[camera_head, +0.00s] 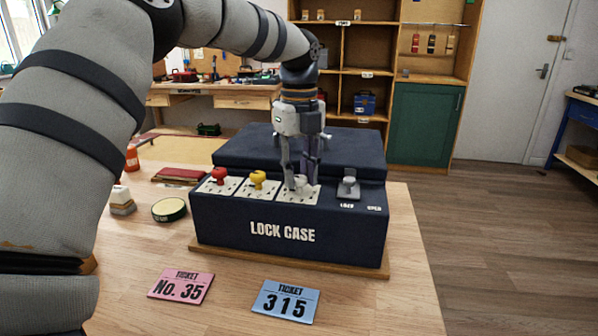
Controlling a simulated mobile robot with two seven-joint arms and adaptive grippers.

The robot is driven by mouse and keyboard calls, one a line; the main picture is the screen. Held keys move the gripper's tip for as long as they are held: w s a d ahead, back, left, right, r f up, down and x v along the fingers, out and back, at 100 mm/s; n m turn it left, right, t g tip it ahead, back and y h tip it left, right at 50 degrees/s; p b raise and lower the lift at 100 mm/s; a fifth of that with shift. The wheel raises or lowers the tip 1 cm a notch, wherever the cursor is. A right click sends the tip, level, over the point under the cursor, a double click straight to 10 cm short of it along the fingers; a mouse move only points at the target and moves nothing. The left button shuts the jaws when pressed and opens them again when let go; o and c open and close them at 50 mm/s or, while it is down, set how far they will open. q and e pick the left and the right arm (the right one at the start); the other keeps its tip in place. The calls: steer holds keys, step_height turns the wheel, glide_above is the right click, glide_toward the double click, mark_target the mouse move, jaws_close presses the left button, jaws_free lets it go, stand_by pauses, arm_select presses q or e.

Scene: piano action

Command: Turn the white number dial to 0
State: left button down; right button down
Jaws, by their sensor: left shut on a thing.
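The dark blue lock case (283,232) stands on the wooden table. On its top are a red dial (220,175), a yellow dial (258,179) and the white number dial (300,182), each on a pale plate. My left gripper (301,182) points down at the white dial and is shut on it. The fingers partly hide the dial, and the number it points to is too small to read. A grey latch knob (348,187) sits to the right of the white dial. My right gripper is not in view.
A pink ticket "No. 35" (181,285) and a blue ticket "315" (286,301) lie in front of the case. The table's right front is clear.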

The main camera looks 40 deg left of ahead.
mark_target(299, 178)
arm_select(q)
steer(key=c, duration=1.3)
jaws_free()
steer(key=shift+r, duration=0.1)
step_height(299, 178, up, 12)
steer(key=shift+f, duration=0.1)
